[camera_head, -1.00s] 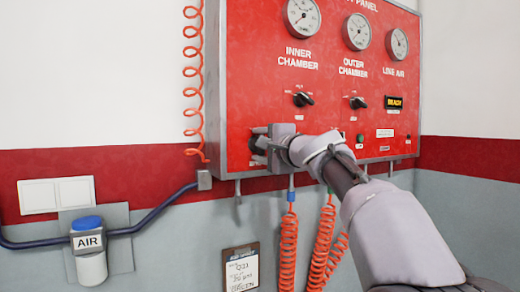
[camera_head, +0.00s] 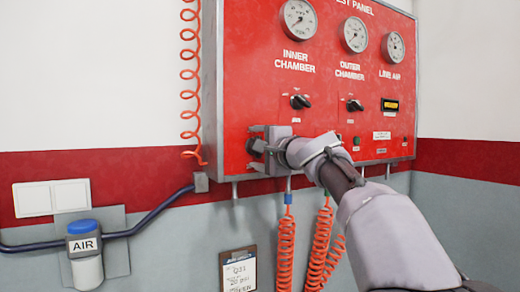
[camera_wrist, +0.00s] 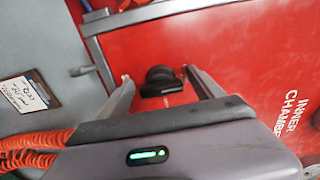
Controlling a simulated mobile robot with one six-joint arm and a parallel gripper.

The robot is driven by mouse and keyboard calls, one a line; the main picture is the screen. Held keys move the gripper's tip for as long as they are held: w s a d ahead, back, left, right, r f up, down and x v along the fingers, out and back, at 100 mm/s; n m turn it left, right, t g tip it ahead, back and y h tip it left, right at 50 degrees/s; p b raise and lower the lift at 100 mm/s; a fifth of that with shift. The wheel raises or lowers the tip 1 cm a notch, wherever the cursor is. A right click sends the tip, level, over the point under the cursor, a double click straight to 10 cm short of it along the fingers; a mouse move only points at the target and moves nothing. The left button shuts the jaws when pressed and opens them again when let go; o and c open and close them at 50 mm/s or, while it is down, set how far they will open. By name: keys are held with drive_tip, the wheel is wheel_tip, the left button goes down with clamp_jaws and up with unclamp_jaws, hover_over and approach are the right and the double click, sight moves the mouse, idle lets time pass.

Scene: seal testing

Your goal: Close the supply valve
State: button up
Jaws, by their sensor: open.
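My gripper (camera_head: 260,148) is at the lower left of the red test panel (camera_head: 240,75). In the wrist view my gripper (camera_wrist: 159,80) is open, with one finger on each side of a black knob (camera_wrist: 160,83). The knob is between the fingers, and I cannot tell whether either finger touches it. In the head view the knob is mostly hidden by my gripper. I see no readable label on it, so I cannot confirm that it is the supply valve.
Two black selector knobs, inner chamber (camera_head: 300,102) and outer chamber (camera_head: 354,105), sit higher on the panel under the gauges. Coiled orange hoses (camera_head: 286,255) hang below. A clipboard (camera_head: 239,270) and a blue-capped AIR unit (camera_head: 84,245) are on the wall at lower left.

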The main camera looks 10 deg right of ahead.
drive_tip(key=b+v, duration=0.3)
drive_tip(key=v, duration=1.4)
drive_tip(key=shift+s, duration=0.15)
